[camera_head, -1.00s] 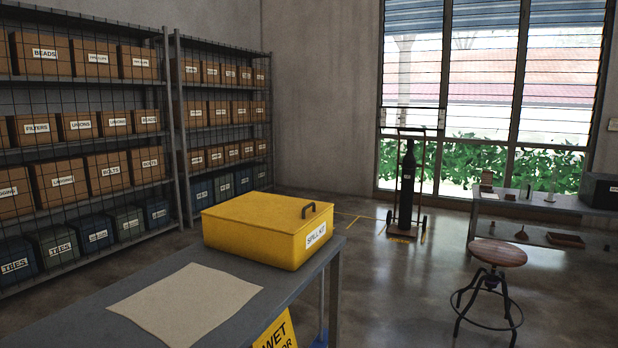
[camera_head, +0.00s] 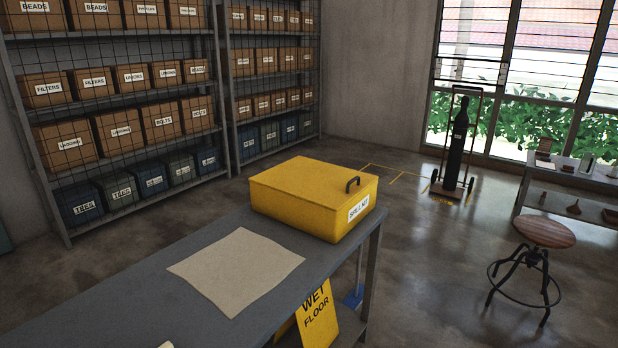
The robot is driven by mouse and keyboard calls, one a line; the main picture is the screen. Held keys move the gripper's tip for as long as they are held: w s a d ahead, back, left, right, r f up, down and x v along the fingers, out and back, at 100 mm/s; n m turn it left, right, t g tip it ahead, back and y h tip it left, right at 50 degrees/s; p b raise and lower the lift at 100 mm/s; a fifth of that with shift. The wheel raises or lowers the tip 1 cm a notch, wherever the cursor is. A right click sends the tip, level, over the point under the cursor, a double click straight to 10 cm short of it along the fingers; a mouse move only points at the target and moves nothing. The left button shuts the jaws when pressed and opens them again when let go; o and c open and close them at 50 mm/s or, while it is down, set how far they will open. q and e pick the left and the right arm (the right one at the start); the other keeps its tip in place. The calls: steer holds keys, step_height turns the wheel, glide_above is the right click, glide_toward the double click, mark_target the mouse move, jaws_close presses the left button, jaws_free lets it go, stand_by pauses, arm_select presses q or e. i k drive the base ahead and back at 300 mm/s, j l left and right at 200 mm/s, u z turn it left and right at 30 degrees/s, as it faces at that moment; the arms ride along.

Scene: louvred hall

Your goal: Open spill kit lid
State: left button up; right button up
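The yellow spill kit box (camera_head: 300,212) stands near the far end of the grey table. Its lid (camera_head: 312,182) is shut. A dark handle (camera_head: 352,184) sits on the lid at its right side, above a white label reading SPILL KIT. Neither of my grippers shows in the head view.
A beige sheet (camera_head: 236,270) lies flat on the grey table (camera_head: 130,310) in front of the box. A yellow wet floor sign (camera_head: 318,318) stands by the table's right side. A stool (camera_head: 543,232), a cylinder trolley (camera_head: 456,150) and loaded shelves (camera_head: 225,100) stand around, with open floor between.

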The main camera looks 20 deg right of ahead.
mark_target(327, 184)
steer(key=i+l+u, duration=0.2)
steer(key=l+u, duration=0.25)
steer(key=l, duration=0.45)
steer(key=l+u, duration=0.45)
steer(key=l, duration=0.45)
